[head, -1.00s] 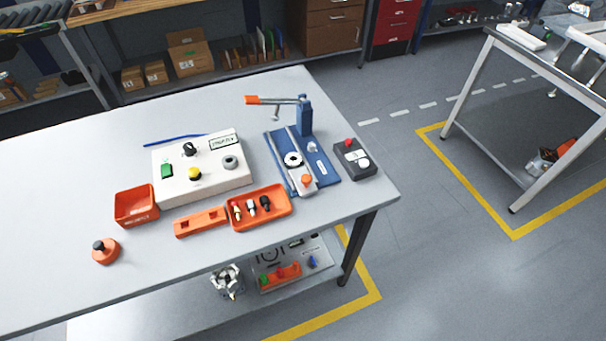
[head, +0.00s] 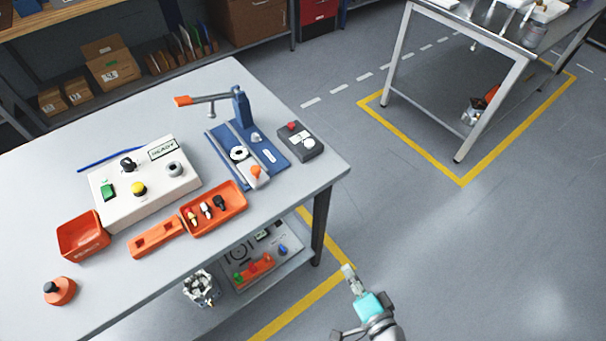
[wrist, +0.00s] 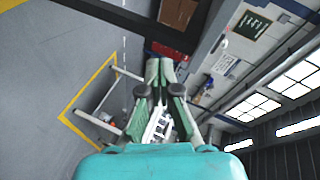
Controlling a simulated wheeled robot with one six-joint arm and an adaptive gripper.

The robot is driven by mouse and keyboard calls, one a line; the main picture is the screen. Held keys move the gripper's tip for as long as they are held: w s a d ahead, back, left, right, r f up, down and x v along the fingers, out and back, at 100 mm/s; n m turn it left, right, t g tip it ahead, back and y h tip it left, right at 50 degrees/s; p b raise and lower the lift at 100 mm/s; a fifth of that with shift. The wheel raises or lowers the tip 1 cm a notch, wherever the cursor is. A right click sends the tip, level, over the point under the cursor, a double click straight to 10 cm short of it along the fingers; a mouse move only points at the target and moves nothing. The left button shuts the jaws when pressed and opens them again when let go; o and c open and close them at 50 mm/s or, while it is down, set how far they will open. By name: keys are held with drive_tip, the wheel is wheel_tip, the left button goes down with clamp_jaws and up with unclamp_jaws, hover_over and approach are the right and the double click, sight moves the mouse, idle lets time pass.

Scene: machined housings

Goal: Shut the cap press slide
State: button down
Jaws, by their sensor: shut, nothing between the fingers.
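The blue cap press (head: 277,157) stands near the right end of the grey table, with an upright column and a lever (head: 205,99) with an orange grip pointing left. Its slide (head: 256,180), a pale carriage with an orange knob, lies at the near end of the press base. A round white ring part (head: 238,153) sits farther back along the rail. My gripper (head: 348,269) is over the floor, to the right of the table's front leg and well away from the press. Its fingers are together and empty, also in the wrist view (wrist: 160,64), where the press does not show.
A control box (head: 308,145) with a red button sits right of the press. A white panel (head: 145,205), an orange tray (head: 235,207) and an orange bin (head: 83,237) stand to the left. Another workbench (head: 505,55) is at the back right. Open floor lies right of the table.

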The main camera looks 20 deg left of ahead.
drive_tip(key=w+a+r+g+y, duration=0.2)
drive_tip(key=w+a+r+y, duration=0.3)
drive_tip(key=w+a+r, duration=0.15)
drive_tip(key=n+g+y, duration=0.2)
drive_tip(key=g+y, duration=0.1)
approach(260, 172)
drive_tip(key=x, duration=0.7)
drive_tip(key=shift+a, duration=0.2)
drive_tip(key=w+a, duration=0.1)
drive_tip(key=a, duration=0.1)
drive_tip(key=w+a, duration=0.3)
drive_tip(key=a, duration=0.1)
drive_tip(key=shift+w+a, duration=0.1)
drive_tip(key=shift+w, duration=0.25)
